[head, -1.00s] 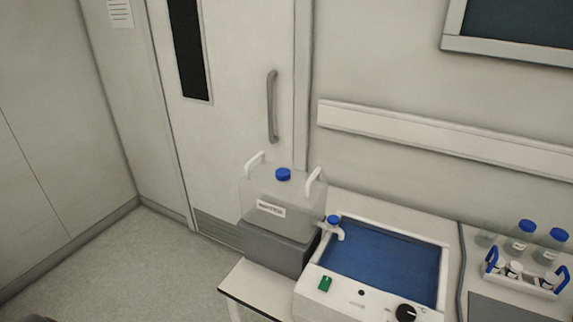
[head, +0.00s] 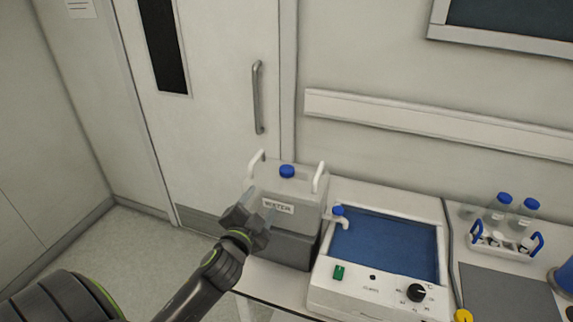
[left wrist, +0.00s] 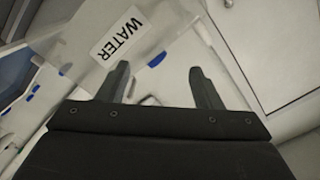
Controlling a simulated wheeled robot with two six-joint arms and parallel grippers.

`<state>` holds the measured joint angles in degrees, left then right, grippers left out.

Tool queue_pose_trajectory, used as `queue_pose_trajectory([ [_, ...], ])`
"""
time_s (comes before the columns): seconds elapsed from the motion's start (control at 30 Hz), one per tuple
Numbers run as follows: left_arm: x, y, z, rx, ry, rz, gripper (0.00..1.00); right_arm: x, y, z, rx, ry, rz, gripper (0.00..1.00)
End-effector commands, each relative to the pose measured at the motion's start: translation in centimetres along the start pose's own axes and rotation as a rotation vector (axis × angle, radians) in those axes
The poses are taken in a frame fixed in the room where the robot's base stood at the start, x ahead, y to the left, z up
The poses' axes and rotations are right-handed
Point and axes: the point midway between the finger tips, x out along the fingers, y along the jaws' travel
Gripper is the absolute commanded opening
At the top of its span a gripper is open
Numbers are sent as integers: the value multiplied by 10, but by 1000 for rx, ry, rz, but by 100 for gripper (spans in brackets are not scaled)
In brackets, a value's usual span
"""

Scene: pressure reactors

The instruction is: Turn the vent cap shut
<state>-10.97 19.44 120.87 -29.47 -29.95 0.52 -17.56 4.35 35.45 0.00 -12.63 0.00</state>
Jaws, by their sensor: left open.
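The blue vent cap (head: 287,171) sits on top of a translucent water container (head: 305,205) with two white handles. The cap's turn position cannot be told. The container stands on a grey block (head: 280,247) and has a white spigot with a blue top (head: 338,211) low on its right. My left gripper (head: 260,202) is open and empty, in front of the container's left side and below the cap. In the left wrist view its two fingers (left wrist: 158,72) are apart, with the WATER label (left wrist: 118,37) beyond them. My right gripper is not in view.
A blue-filled bath (head: 388,247) with a dial (head: 416,292) stands right of the container. A bottle rack (head: 505,240) is farther right, and a yellow item (head: 463,315) shows at the bottom. A door (head: 215,120) is behind. Space above the cap is clear.

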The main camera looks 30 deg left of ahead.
Motion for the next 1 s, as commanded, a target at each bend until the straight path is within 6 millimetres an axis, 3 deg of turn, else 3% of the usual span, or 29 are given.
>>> queue_pose_trajectory([
  [0.03,10,-14,-26,57,107,-38,59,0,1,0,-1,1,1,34],
  [0.2,27,-40,-109,278,462,-133,59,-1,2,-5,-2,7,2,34],
  [0.4,24,-43,-191,606,873,-184,59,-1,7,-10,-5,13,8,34],
  [0.5,18,-36,-218,791,1057,-178,59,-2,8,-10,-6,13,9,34],
  [0.6,15,-26,-234,987,1218,-147,59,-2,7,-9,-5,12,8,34],
  [0.73,16,-15,-238,1254,1388,-66,59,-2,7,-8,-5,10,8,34],
  [0.87,25,-13,-225,1530,1501,67,59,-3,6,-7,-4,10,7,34],
  [1.0,41,-28,-201,1816,1546,271,59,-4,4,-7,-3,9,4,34],
])
